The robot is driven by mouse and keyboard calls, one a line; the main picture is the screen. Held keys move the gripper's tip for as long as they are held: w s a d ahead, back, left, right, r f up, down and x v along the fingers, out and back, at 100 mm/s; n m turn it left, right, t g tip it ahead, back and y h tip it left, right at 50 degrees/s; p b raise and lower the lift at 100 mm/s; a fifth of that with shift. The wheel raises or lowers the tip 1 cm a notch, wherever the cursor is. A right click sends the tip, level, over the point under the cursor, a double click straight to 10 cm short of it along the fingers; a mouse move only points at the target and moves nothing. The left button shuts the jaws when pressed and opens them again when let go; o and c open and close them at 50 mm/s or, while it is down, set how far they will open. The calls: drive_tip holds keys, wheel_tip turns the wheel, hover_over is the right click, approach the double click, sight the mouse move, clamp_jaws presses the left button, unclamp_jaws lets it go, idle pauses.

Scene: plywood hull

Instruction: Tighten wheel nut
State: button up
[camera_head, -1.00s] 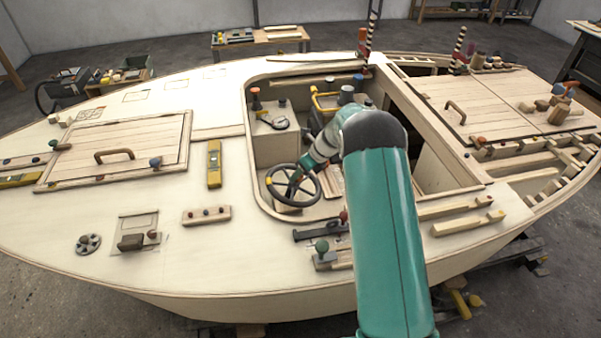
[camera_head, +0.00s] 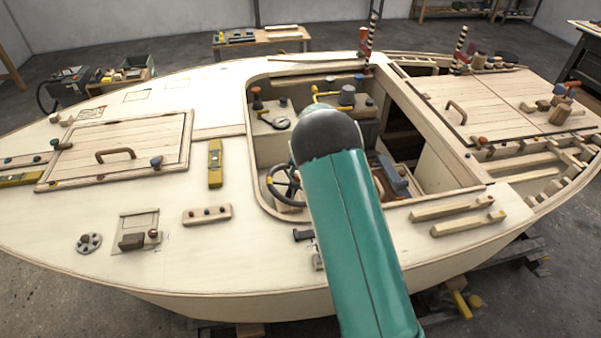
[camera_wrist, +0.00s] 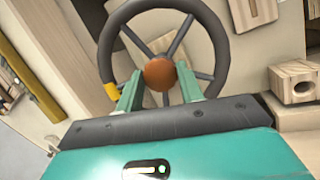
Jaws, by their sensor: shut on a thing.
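The wheel (camera_wrist: 219,41) is a dark spoked steering wheel with a yellow band on its rim. It fills the upper middle of the wrist view. Its nut (camera_wrist: 160,73) is a round orange-brown cap at the hub. My gripper (camera_wrist: 158,78) is at the hub, its two green fingers on either side of the nut and shut on it. In the head view the wheel (camera_head: 271,189) shows only its left part. My own arm covers the rest of it, the nut and my gripper.
A wooden block with a round hole (camera_wrist: 294,84) stands right of the wheel. The cockpit has a console with a gauge (camera_head: 281,123) and a yellow pipe (camera_head: 326,94). A spirit level (camera_head: 215,163) lies on the open deck to the left.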

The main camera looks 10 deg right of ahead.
drive_tip(key=shift+r+m+h, duration=0.15)
drive_tip(key=shift+m+h, duration=0.15)
drive_tip(key=shift+m, duration=0.8)
drive_tip(key=shift+s+d+f+m+g, duration=0.2)
drive_tip(key=shift+f+m, duration=0.2)
drive_tip(key=shift+s+d+f+m+g, duration=0.2)
drive_tip(key=shift+f+m, duration=0.15)
drive_tip(key=shift+m, duration=0.05)
drive_tip(key=shift+w+r+h, duration=0.25)
drive_tip(key=shift+r+h, duration=0.05)
drive_tip(key=shift+r, duration=0.25)
drive_tip(key=o, duration=1)
drive_tip(key=shift+r, duration=0.1)
drive_tip(key=shift+w+a, duration=0.15)
drive_tip(key=shift+a, duration=0.15)
drive_tip(key=shift+r, duration=0.55)
drive_tip(key=v, duration=1.2)
drive_tip(key=shift+s+d+r, duration=0.15)
drive_tip(key=shift+s+r, duration=0.1)
drive_tip(key=shift+s, duration=0.15)
